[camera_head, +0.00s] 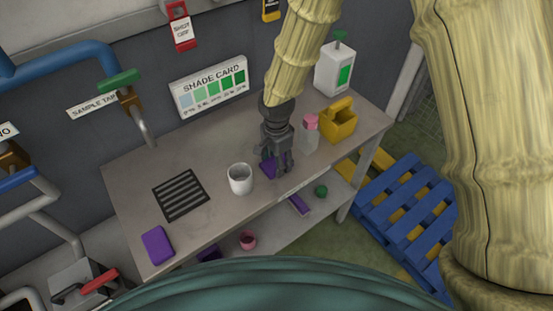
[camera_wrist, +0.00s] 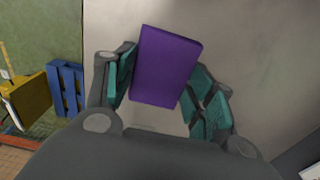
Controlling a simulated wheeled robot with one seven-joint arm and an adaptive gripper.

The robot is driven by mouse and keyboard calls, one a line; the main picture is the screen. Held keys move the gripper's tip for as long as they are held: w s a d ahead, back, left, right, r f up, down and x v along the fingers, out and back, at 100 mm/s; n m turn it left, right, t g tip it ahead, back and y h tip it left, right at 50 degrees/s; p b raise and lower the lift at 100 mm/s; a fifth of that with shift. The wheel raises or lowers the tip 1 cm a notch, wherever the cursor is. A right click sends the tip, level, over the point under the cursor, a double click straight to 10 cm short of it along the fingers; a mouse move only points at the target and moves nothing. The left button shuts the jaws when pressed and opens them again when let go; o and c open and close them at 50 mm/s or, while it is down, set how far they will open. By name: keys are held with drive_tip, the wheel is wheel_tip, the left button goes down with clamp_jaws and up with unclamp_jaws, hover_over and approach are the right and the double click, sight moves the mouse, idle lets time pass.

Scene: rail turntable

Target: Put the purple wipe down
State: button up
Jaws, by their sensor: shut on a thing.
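My gripper (camera_head: 279,163) is over the right part of the grey bench (camera_head: 206,149), pointing down. In the wrist view its teal-padded fingers (camera_wrist: 165,82) are shut on a flat purple wipe (camera_wrist: 168,62). In the head view the wipe (camera_head: 267,168) shows beside the fingers, partly hidden by them. I cannot tell whether it touches the bench. A second purple wipe (camera_head: 158,242) lies flat at the bench's front left corner.
A white cup (camera_head: 240,179) stands left of my gripper, with a black slotted grate (camera_head: 181,195) beyond it. A pink-capped bottle (camera_head: 310,133) and yellow container (camera_head: 338,122) stand close on the right. A blue pallet (camera_head: 408,208) is on the floor.

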drive_tip(key=o, duration=0.9)
wheel_tip(320, 180, up, 12)
drive_tip(key=b, duration=0.2)
drive_tip(key=shift+r, duration=0.15)
